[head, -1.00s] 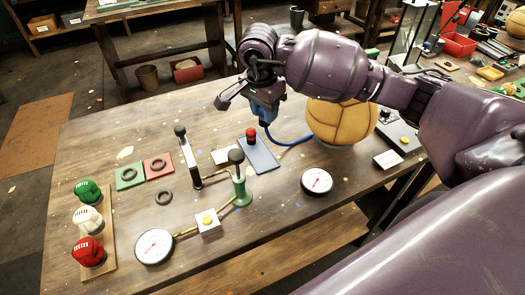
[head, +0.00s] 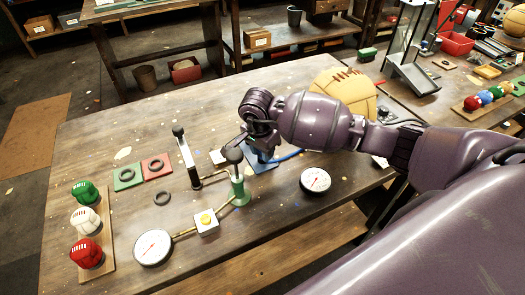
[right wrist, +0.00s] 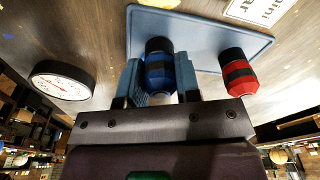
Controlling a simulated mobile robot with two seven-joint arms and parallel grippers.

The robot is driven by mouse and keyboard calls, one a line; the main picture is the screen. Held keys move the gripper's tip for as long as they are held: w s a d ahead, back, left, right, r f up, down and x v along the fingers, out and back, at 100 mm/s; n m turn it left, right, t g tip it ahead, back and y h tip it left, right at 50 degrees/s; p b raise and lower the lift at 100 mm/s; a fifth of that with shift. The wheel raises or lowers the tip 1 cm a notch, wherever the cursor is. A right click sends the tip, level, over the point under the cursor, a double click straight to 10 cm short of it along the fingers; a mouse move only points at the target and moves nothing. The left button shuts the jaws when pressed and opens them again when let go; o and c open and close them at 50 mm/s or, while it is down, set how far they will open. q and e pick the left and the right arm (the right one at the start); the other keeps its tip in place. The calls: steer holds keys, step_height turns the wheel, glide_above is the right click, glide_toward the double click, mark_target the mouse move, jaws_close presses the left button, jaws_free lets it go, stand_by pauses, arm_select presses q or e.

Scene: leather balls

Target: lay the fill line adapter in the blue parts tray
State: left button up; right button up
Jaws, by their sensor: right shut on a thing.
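The blue parts tray (head: 262,166) lies flat on the workbench, mostly hidden behind my right gripper in the head view. It shows more fully in the right wrist view (right wrist: 200,30). My right gripper (head: 257,143) is low over the tray. In the right wrist view its blue fingers are shut on the fill line adapter (right wrist: 159,70), a blue fitting with a black band. The adapter is over the tray; I cannot tell whether it touches it. A red fitting with black bands (right wrist: 238,72) stands on the tray beside it. My left gripper is not in view.
A green hand pump (head: 238,185), a black-handled lever (head: 187,158) and a gauge (head: 315,180) stand close by.

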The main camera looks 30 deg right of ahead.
steer(key=shift+f, duration=0.2)
steer(key=shift+f, duration=0.2)
steer(key=o, duration=1)
steer(key=shift+r, duration=0.15)
steer(key=shift+r, duration=0.3)
steer(key=r, duration=0.3)
steer(key=a+r, duration=0.1)
steer(key=r, duration=0.6)
steer(key=shift+s+a+r, duration=0.15)
steer(key=shift+s+r, duration=0.05)
steer(key=shift+r, duration=0.55)
